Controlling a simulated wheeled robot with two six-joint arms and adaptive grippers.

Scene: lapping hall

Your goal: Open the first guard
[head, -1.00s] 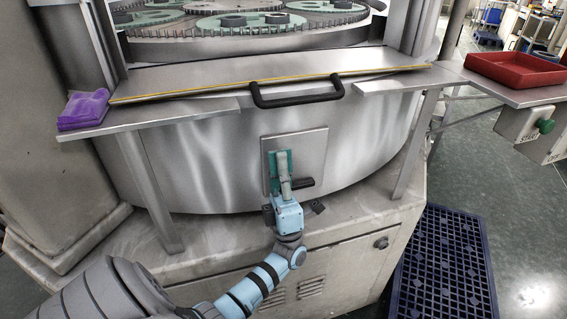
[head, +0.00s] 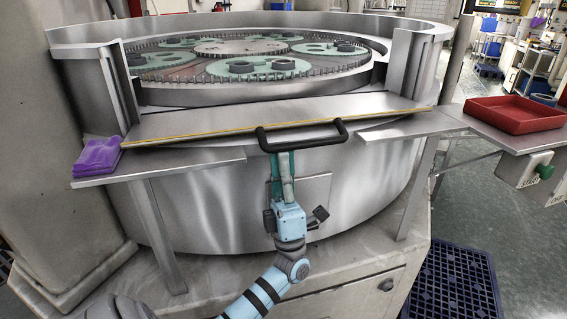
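The guard (head: 215,122) is a flat grey metal panel with a yellow front edge, lying at the front of the round machine. Its black bar handle (head: 335,138) sticks out at the middle of that edge. My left gripper (head: 281,162) points up just below the handle, its fingertips close to the handle's underside. Whether the fingers touch the handle or are open cannot be made out. Behind the guard, a toothed ring holds several green carriers (head: 262,68). My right gripper is not in view.
A purple cloth (head: 97,157) lies on the left metal shelf. A red tray (head: 514,114) sits on the right shelf, with a green button box (head: 545,171) below it. A blue floor grid (head: 452,285) lies at the lower right.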

